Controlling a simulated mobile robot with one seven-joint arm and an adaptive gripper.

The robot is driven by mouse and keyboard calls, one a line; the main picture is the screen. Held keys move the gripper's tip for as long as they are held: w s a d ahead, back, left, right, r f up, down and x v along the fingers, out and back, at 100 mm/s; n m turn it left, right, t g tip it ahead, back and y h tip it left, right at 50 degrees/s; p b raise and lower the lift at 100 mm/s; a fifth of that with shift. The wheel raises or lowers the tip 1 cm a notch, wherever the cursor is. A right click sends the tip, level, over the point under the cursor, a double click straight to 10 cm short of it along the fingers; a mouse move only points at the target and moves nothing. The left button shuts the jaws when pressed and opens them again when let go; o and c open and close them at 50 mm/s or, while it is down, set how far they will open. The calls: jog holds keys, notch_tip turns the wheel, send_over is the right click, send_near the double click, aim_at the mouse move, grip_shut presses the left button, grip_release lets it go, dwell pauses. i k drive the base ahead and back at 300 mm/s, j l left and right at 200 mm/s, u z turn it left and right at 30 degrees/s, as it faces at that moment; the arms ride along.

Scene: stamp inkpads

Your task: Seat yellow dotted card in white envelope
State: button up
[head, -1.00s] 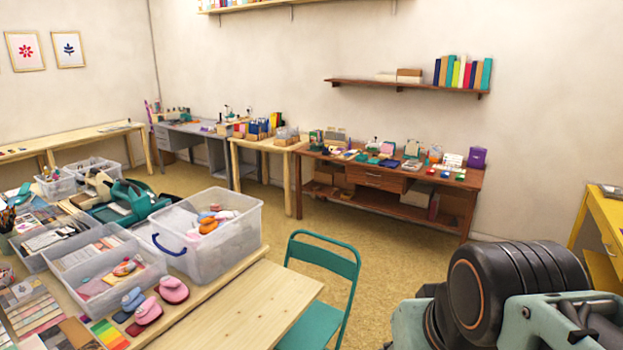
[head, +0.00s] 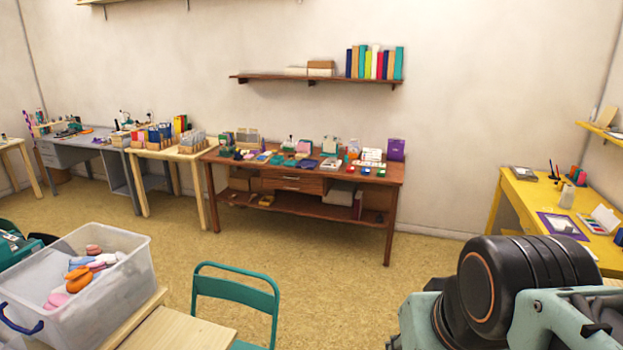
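I cannot make out a yellow dotted card in the head view. A small pale item (head: 563,224) lies on a purple sheet (head: 544,219) on the yellow desk at the right; I cannot tell whether it is the white envelope. My arm fills the lower right corner with a black and teal joint, and it hides part of the floor and the front of the yellow desk. My gripper is not in view.
A teal chair (head: 236,292) and a clear bin (head: 88,285) on a wooden table stand in the left foreground. A dark wooden bench (head: 385,205) with many small items stands at the back wall. Open floor (head: 340,270) lies between them and the yellow desk (head: 520,200).

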aim_at(252, 138)
jog(key=i+l+z, duration=0.25)
jog(key=i, duration=0.25)
jog(key=i+j+z, duration=0.1)
jog(key=i+z, duration=0.2)
jog(key=i, duration=1.4)
jog(key=i+u, duration=0.3)
jog(key=i, duration=0.25)
jog(key=i+l+u, duration=0.1)
jog(key=i+u, duration=0.2)
jog(key=i, duration=0.2)
jog(key=i+j+u, duration=0.1)
jog(key=i+u, duration=0.8)
jog(key=i+j+u, duration=0.15)
jog(key=i+u, duration=0.3)
jog(key=i, duration=0.5)
jog(key=i+j+z, duration=0.45)
jog(key=i+j, duration=0.35)
jog(key=i, duration=0.05)
